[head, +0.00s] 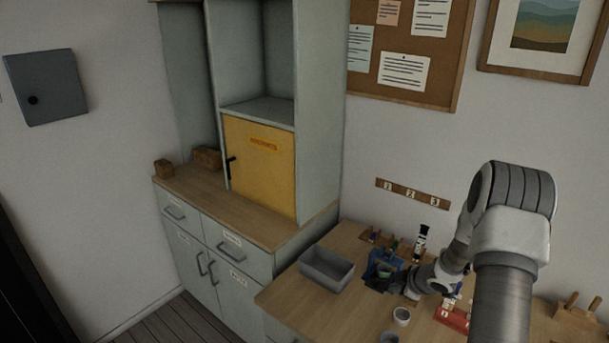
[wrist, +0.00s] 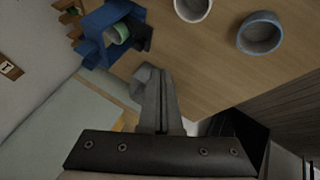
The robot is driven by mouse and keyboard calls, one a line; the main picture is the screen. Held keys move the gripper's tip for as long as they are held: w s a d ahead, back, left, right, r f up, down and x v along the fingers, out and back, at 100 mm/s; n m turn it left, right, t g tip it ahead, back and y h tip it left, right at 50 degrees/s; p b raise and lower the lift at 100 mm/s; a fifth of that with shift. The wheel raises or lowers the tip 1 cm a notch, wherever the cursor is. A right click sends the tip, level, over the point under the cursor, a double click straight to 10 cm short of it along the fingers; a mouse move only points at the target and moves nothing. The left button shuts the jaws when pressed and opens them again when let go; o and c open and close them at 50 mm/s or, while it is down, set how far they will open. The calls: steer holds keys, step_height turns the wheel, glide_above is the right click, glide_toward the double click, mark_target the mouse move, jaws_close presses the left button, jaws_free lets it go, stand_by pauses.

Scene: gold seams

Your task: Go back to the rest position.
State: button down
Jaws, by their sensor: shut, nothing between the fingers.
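My gripper (head: 378,286) is low over the wooden workbench in the head view, in front of the blue holder (head: 372,268). In the wrist view my gripper's fingers (wrist: 152,78) are together, with nothing seen between them. The blue holder also shows in the wrist view (wrist: 92,48), with a green cup (wrist: 117,34) inside it. The fingers appear apart from the holder. My arm reaches in from the right of the head view.
A grey tray (head: 327,270) stands left of my gripper. A pale cup (head: 401,317) and a blue-grey cup (wrist: 260,34) stand nearby. A dark-and-white bottle (head: 421,243) stands behind, a red item (head: 452,316) to the right. A tall cabinet with a yellow door (head: 260,170) rises at left.

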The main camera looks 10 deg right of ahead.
step_height(320, 180, up, 16)
steer(key=m+h, duration=0.3)
steer(key=h, duration=0.1)
steer(key=s+a+r+m+h, duration=0.1)
steer(key=s+a+r+m, duration=0.15)
steer(key=r, duration=0.35)
steer(key=s+a+r+m+h, duration=0.1)
steer(key=s+r, duration=0.2)
steer(key=r, duration=0.2)
steer(key=s+a+r+m+y, duration=0.1)
steer(key=s+a+r+m, duration=0.1)
steer(key=s+a, duration=0.3)
steer(key=s+a+r+m+g+y, duration=0.1)
steer(key=s+a, duration=0.4)
steer(key=s, duration=0.7)
steer(key=s+a+r+m+y, duration=0.2)
steer(key=s+a, duration=0.4)
steer(key=s, duration=0.3)
steer(key=shift+r+m+g, duration=0.3)
steer(key=shift+r+m, duration=0.05)
steer(key=shift+r, duration=0.55)
